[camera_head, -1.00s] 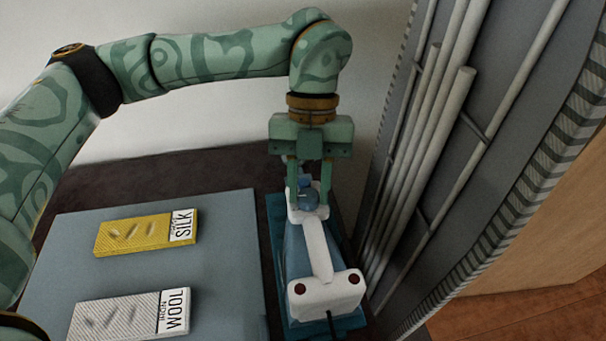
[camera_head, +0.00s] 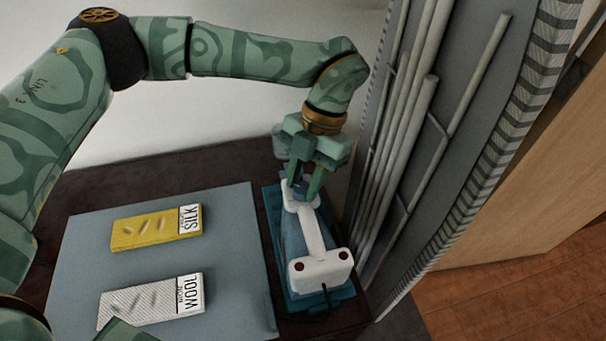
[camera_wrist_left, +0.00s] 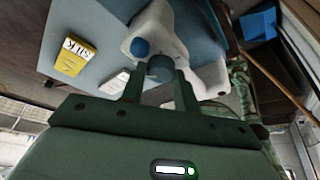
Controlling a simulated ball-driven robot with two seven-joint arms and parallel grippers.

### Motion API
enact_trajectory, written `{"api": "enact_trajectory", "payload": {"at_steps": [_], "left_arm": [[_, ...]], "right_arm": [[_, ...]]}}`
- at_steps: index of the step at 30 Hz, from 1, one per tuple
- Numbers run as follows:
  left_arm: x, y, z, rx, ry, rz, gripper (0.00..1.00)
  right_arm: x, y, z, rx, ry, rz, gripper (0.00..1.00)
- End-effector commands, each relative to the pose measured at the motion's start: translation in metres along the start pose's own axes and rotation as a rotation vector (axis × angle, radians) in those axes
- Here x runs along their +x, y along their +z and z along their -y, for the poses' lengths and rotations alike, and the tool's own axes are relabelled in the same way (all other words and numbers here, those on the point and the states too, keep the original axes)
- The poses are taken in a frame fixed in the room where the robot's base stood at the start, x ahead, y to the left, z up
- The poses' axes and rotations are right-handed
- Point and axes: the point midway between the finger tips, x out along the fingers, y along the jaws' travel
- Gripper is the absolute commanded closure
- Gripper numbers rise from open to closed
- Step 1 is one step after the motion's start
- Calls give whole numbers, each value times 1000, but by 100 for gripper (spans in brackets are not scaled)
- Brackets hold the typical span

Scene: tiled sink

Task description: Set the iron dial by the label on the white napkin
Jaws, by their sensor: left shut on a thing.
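The white and blue iron (camera_head: 318,245) sits on a teal rest (camera_head: 318,300) right of the grey-blue mat. Its blue-grey dial (camera_wrist_left: 160,68) is between the fingers of my left gripper (camera_head: 303,192), which is shut on it; the fingers partly hide the dial in the head view. I cannot read the dial's setting. The left gripper also shows in the left wrist view (camera_wrist_left: 160,88). The white striped napkin (camera_head: 135,303) lies on the mat; its label reads WOOL. My right gripper is not in view.
A yellow napkin (camera_head: 147,231) labelled SILK lies behind the white one on the mat (camera_head: 235,260). An upright grey panel with pale rods (camera_head: 415,130) stands close on the iron's right. A blue block (camera_wrist_left: 259,24) shows in the wrist view.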

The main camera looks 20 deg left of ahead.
Motion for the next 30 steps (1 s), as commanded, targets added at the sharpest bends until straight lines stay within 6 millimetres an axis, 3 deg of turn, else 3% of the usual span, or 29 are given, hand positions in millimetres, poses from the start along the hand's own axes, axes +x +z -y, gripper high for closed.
{"api": "enact_trajectory", "payload": {"at_steps": [15, 16, 18, 26, 30], "left_arm": [[-1, 0, 0, 16, 6, 2, 92], [-1, 0, 0, 16, 6, 2, 61], [-1, 0, 0, 16, 6, 2, 47], [-1, 0, 0, 15, 6, 1, 47], [-14, 0, 0, 13, 8, 5, 47]], "right_arm": [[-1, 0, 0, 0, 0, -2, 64], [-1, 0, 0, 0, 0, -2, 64], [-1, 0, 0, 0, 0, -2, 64], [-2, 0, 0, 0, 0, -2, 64], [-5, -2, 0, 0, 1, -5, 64]]}}
